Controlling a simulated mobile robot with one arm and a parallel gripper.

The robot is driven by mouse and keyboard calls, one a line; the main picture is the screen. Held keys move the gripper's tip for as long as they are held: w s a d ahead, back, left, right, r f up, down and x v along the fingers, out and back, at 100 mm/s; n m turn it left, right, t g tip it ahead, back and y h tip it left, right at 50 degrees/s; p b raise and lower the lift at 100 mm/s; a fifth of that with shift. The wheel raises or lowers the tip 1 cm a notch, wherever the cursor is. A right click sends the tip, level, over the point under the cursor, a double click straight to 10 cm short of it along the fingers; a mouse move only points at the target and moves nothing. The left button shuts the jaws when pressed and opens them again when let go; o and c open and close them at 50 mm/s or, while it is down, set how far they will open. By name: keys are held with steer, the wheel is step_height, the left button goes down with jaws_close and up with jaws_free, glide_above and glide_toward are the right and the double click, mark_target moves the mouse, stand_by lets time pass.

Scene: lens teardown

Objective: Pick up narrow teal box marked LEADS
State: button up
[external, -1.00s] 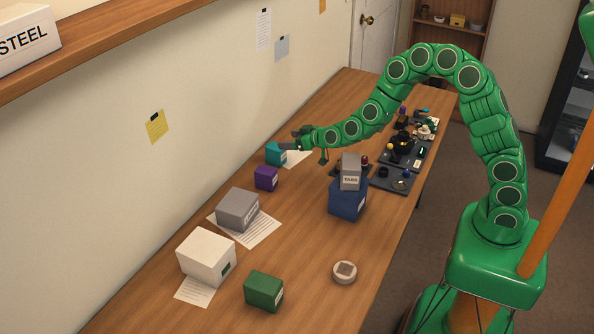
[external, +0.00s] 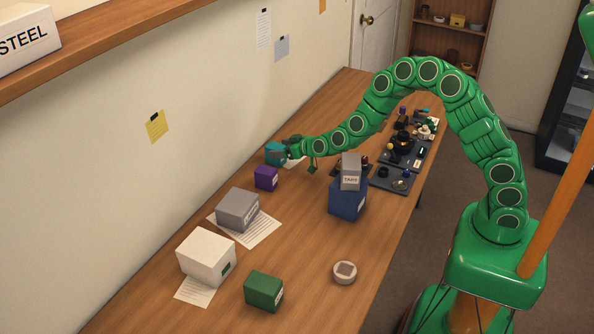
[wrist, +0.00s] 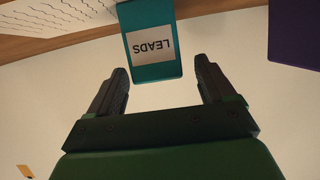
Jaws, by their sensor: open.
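The teal box (external: 275,153) stands at the wall side of the long wooden table in the external view. In the wrist view the teal box (wrist: 150,42) shows its white LEADS label upside down. My gripper (external: 284,151) is right at the box in the external view, partly covering it. In the wrist view my gripper (wrist: 161,75) is open, its two dark fingers spread wider than the box. The box's lower end in that picture lies between the fingertips.
A purple box (external: 266,177) stands close to the teal box; it also shows in the wrist view (wrist: 294,35). A grey TABS box (external: 351,172) sits on a blue box (external: 347,203). Grey, white and green boxes stand nearer. Dark trays with parts lie at the right edge.

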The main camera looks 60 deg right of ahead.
mark_target(274, 145)
steer(key=shift+x, duration=1.6)
steer(key=shift+d, duration=0.1)
steer(key=c, duration=1.1)
steer(key=shift+r, duration=0.1)
steer(key=shift+r, duration=0.55)
step_height(274, 145, up, 2)
steer(key=shift+r, duration=0.15)
steer(key=w+d+r+v, duration=0.1)
steer(key=r+v, duration=0.2)
steer(key=v, duration=1.3)
steer(key=shift+a+r, duration=0.2)
steer(key=shift+a, duration=0.15)
